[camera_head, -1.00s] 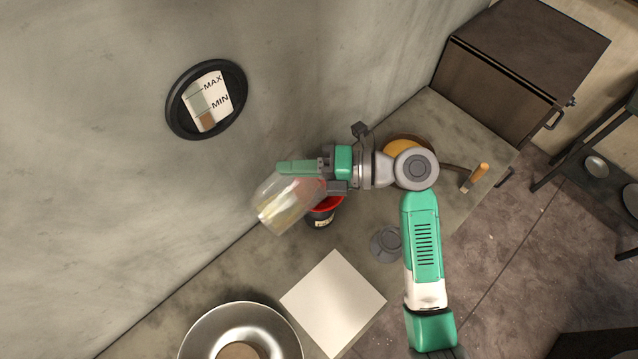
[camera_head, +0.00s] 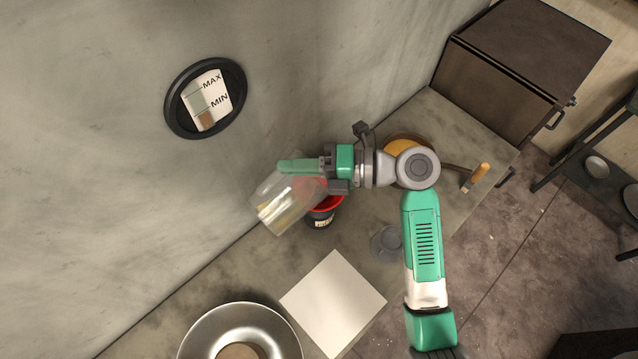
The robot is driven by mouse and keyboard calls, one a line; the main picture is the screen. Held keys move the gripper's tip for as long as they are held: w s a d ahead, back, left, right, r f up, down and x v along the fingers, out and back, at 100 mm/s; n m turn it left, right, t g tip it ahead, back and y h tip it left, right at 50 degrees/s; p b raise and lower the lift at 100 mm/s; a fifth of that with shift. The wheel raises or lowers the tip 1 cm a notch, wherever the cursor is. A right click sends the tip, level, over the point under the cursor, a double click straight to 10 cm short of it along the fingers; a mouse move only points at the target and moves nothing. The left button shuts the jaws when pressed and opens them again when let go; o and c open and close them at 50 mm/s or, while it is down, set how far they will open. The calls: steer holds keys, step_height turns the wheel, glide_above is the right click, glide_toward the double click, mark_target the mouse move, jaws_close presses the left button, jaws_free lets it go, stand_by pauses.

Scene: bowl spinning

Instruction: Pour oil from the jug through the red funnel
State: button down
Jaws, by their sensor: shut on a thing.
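My gripper (camera_head: 332,171) is shut on the green handle of a clear jug (camera_head: 283,207). The jug is held tilted over the counter, up and left of the red funnel, and a little yellowish oil shows inside it. The red funnel (camera_head: 328,203) sits in a dark container (camera_head: 320,219) with a pale label. The jug and gripper cover part of the funnel. I cannot tell whether oil is flowing from the jug. A round gauge (camera_head: 206,98) on the wall carries MAX and MIN marks, with a brown level below MIN.
A white square sheet (camera_head: 333,303) lies on the counter (camera_head: 240,275). A metal bowl (camera_head: 280,330) stands at the front left. A grey lid-like object (camera_head: 386,243) is near my arm. A pan with a wooden handle (camera_head: 479,175) and a dark oven (camera_head: 520,75) are at the right.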

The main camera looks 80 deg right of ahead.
mark_target(268, 192)
steer(key=a+r+p, duration=0.1)
steer(key=p, duration=0.2)
steer(key=w+a+r+n+g+p, duration=0.1)
steer(key=p, duration=0.1)
steer(key=shift+w+r+p, duration=0.1)
steer(key=shift+w+p, duration=0.2)
steer(key=shift+p, duration=0.1)
steer(key=f+b, duration=0.1)
steer(key=w+a+f+g+b, duration=0.1)
steer(key=b, duration=0.1)
steer(key=a+f+n+b, duration=0.1)
steer(key=b, duration=0.1)
steer(key=shift+w+h, duration=0.3)
steer(key=shift+h, duration=0.1)
steer(key=shift+w+d+r, duration=0.1)
steer(key=shift+d+r, duration=0.05)
steer(key=shift+r, duration=0.15)
steer(key=shift+w+a+f+n+g+b, duration=0.15)
steer(key=shift+a+f+n+g+b, duration=0.2)
steer(key=shift+f+b, duration=0.2)
steer(key=shift+w+a+g, duration=0.15)
steer(key=shift+g, duration=0.2)
